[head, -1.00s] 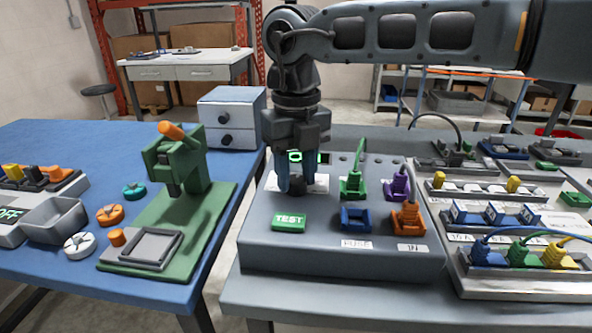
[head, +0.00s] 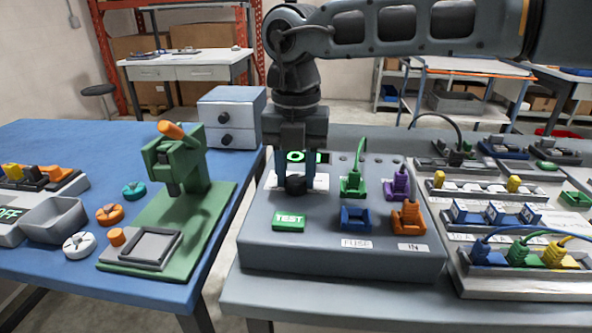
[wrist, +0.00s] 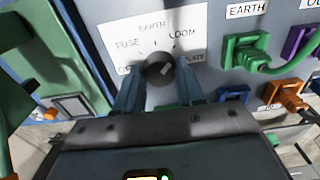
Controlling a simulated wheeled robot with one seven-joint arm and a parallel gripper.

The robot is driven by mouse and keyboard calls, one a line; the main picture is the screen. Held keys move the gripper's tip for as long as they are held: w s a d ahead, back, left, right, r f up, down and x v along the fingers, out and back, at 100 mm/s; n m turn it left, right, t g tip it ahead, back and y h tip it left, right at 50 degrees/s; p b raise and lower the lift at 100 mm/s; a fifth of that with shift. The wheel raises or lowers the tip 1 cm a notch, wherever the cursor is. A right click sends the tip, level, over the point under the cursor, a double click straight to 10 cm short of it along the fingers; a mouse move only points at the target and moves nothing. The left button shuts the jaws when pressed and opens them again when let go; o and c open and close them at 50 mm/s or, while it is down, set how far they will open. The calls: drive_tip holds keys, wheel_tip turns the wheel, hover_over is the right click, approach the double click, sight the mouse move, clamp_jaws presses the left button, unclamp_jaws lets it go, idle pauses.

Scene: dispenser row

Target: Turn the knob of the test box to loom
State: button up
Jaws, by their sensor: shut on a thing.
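The grey test box (head: 340,255) stands on the bench, with a green TEST button (head: 289,220) at its front left. Its dark round knob (head: 296,186) sits on a white label; in the wrist view (wrist: 159,69) the label reads OFF, FUSE, EARTH, LOOM and a partly hidden last word. A pale mark on the knob appears to slant to the upper right, towards LOOM, but it is small. My gripper (head: 297,181) points down and is shut on the knob, one blue-grey finger on each side.
Green (head: 353,184), purple (head: 398,183) and orange (head: 408,217) plugs stand on the box right of the knob, beside a blue socket (head: 356,218). A green-lit display (head: 308,157) is partly hidden behind my gripper. A green press (head: 180,170) stands on the left table.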

sight(296, 178)
idle(0.3)
drive_tip(key=o, duration=1)
drive_tip(key=shift+o, duration=0.2)
drive_tip(key=shift+r, duration=0.1)
wheel_tip(296, 178, up, 8)
drive_tip(key=shift+f, duration=0.2)
